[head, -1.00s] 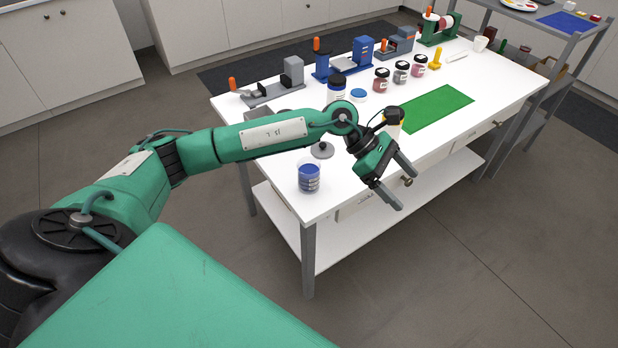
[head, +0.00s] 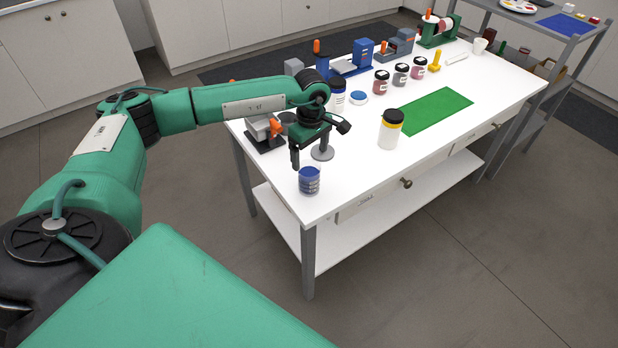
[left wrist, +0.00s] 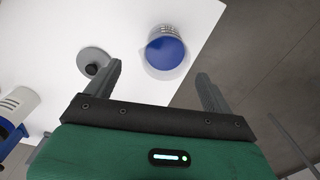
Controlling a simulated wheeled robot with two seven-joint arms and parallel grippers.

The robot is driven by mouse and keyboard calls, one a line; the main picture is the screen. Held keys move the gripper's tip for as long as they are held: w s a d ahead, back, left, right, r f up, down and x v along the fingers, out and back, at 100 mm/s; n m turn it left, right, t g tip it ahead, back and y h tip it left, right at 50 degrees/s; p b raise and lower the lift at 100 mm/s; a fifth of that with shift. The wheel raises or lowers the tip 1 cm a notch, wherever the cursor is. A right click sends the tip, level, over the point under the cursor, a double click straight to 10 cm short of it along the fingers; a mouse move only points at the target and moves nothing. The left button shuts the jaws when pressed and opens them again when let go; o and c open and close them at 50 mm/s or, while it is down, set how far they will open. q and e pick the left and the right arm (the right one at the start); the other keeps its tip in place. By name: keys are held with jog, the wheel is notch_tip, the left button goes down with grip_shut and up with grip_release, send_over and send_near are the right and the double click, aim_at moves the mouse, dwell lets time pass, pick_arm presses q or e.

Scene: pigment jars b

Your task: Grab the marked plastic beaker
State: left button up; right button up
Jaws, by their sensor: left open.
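The marked plastic beaker (head: 309,181) stands upright near the table's front left corner, with blue contents and pale markings on its side. In the left wrist view the beaker (left wrist: 167,54) shows its blue inside, beyond and between the two fingers. My left gripper (head: 296,158) points down just behind and above the beaker, apart from it. In the left wrist view the gripper (left wrist: 160,85) is open and nothing is between its fingers. My right gripper is out of view.
A grey round lid with a knob (head: 322,152) lies close behind the beaker. A white jar with a yellow band and black lid (head: 390,130) stands to the right, by a green mat (head: 436,109). Jars and clamping devices line the back. The front middle is clear.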

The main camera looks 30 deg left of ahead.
aim_at(309, 169)
pick_arm(q)
jog(key=f, duration=0.1)
jog(key=f+p, duration=0.1)
jog(key=f, duration=0.1)
jog(key=s+f, duration=0.1)
jog(key=f, duration=0.1)
jog(key=shift+d+f+p, duration=0.1)
jog(key=shift+f+p, duration=0.15)
jog(key=shift+p, duration=0.15)
jog(key=shift+f, duration=0.3)
jog(key=c, duration=1.2)
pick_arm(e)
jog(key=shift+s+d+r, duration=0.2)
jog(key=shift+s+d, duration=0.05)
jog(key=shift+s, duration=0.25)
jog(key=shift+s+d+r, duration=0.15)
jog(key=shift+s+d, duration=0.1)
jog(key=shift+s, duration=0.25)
pick_arm(q)
jog(key=shift+r, duration=0.1)
